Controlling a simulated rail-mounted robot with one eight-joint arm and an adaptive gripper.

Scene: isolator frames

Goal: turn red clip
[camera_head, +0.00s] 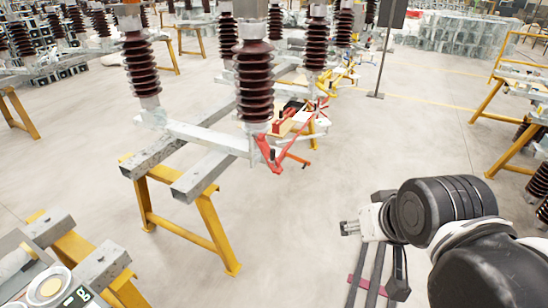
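A red clip-like part (268,152) sits at the near end of a grey beam, under the brown ribbed insulator in the middle. Thin red rods run from it to the right and up. My gripper (375,286) hangs low at the right, over the floor, well apart from the red part and below it in the picture. Its dark fingers point down, and a dark red strip (368,286) shows across them; I cannot tell what this strip is. My gripper's opening is not clear from this angle.
A yellow trestle (212,222) carries the grey beams (205,173) left of the red part. More insulators and yellow stands fill the back and left. A thin dark pole (383,50) stands at the back. The floor between my gripper and the red part looks clear.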

